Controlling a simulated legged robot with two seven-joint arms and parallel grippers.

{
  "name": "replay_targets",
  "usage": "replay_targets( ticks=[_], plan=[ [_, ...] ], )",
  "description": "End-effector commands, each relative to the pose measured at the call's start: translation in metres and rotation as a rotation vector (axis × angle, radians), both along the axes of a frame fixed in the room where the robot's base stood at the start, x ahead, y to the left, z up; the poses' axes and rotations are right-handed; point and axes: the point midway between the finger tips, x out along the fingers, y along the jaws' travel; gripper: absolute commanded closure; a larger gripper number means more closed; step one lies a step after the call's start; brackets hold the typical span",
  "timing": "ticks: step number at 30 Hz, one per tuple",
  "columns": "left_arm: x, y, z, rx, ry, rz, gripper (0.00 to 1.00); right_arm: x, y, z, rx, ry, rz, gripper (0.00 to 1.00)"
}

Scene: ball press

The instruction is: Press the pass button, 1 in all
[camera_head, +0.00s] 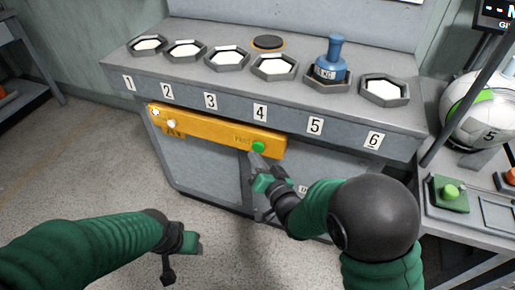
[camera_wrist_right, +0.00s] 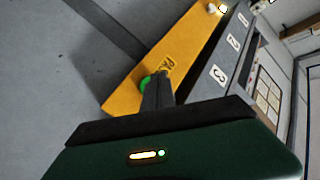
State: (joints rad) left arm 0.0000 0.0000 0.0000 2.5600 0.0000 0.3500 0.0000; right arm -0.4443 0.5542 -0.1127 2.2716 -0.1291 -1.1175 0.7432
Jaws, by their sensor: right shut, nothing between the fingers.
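The green pass button (camera_head: 258,146) sits at the right end of a yellow panel (camera_head: 205,128) on the front of the bench. My right gripper (camera_head: 254,158) is shut and empty, its tips just below the button in the head view. In the right wrist view the button (camera_wrist_right: 146,83) is partly hidden behind the shut fingers (camera_wrist_right: 158,78). I cannot tell whether the fingertips touch it. My left gripper (camera_head: 182,258) hangs low over the floor, away from the panel; its fingers are too unclear to tell open or shut.
The bench (camera_head: 210,75) carries a row of hexagonal holders over labels 1 to 6. A blue weight (camera_head: 333,62) stands in the holder over 5. At right, a side table holds a ball (camera_head: 475,112) and another green button (camera_head: 450,191).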

Motion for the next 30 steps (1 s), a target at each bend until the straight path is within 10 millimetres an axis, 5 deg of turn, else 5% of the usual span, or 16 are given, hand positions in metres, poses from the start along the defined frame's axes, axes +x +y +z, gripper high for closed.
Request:
replay_targets(
  ticks=[17, 30],
  plan=[
    [0.000, 0.000, -0.002, 0.000, 0.000, 0.000, 0.43, -0.045, 0.016, 0.000, 0.001, 0.001, 0.000, 1.00],
    [0.000, 0.000, -0.002, 0.000, 0.000, 0.000, 0.43, -0.047, 0.016, 0.000, 0.000, 0.000, 0.000, 1.00]
  ],
)
